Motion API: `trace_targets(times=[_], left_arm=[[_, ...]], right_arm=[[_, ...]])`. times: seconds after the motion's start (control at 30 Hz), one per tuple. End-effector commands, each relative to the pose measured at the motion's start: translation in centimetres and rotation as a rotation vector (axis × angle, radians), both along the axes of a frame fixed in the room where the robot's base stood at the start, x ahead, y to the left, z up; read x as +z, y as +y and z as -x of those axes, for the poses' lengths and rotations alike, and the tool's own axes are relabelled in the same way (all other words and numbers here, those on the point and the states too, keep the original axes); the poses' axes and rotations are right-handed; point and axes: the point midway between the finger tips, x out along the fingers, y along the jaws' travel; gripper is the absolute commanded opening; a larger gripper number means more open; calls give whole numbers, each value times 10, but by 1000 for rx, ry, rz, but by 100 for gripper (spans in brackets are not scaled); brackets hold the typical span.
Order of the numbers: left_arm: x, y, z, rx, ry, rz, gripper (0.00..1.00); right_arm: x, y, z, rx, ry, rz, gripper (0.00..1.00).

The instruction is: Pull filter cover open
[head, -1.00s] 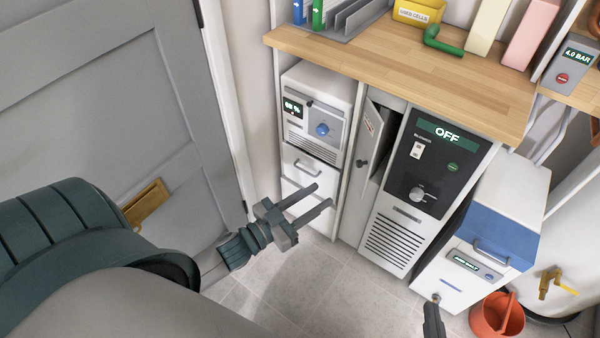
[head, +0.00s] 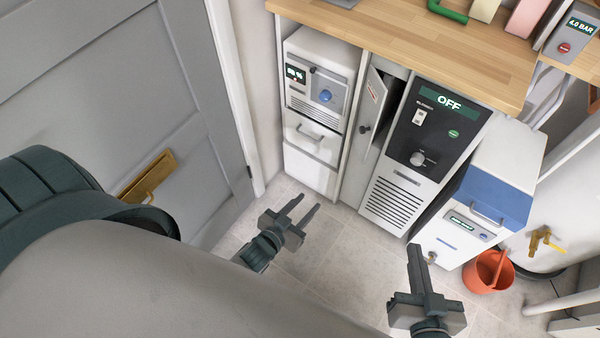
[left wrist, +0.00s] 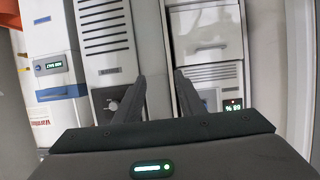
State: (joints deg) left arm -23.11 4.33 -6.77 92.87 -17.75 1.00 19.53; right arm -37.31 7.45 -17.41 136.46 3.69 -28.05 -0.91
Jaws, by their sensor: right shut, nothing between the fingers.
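No label I can read names the filter cover. A white front panel with a grey bar handle (head: 311,133) sits low on the white unit (head: 318,75) at left, below its display and blue knob, and looks closed. My left gripper (head: 310,203) is open and empty, over the floor in front of and below that panel. In the left wrist view its fingers (left wrist: 164,85) are spread, and the white unit with its handle panel shows upside down beyond them. My right gripper (head: 417,250) is shut and empty, in front of the striped-vent cabinet, apart from it.
The black-fronted cabinet (head: 433,125) reads OFF; a narrow grey door (head: 374,105) stands ajar beside it. A blue-and-white box (head: 490,195), an orange bucket (head: 488,272) and a brass tap (head: 540,240) are at right. Floor (head: 330,250) is clear.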

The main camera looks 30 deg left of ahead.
Motion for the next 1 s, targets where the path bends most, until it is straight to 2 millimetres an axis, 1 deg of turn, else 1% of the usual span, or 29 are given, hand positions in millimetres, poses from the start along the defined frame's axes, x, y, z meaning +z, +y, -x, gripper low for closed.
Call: trace_targets(times=[0.1, 0.3, 0.5, 0.7, 0.73, 0.77, 0.8, 0.87, 0.9, 1.0], left_arm=[[-11, -12, 7, 8, 37, 1, 36], [-25, -24, 15, 13, 76, -3, 36], [-29, -28, 17, 13, 88, -5, 36], [-29, -28, 17, 13, 87, -6, 36], [-29, -28, 17, 13, 87, -6, 34], [-29, -28, 17, 13, 87, -6, 26], [-29, -28, 17, 13, 87, -6, 17], [-29, -28, 17, 13, 87, -6, 2], [-29, -28, 17, 13, 87, -6, 0], [-29, -27, 16, 12, 87, -12, 0]], right_arm=[[6, 0, 0, 0, 0, 0, 0], [9, 0, 0, 0, 0, 0, 0], [9, 0, 0, 0, 0, 0, 0], [9, 0, 0, 0, 0, 0, 0], [9, 0, 0, 0, 0, 0, 0], [9, 0, 0, 0, 0, 0, 0], [9, 0, 0, 0, 0, 0, 0], [9, 0, 0, 0, 0, 0, 0], [9, 0, 0, 0, 0, 0, 0], [8, 0, 0, -1, 3, 1, 0]])
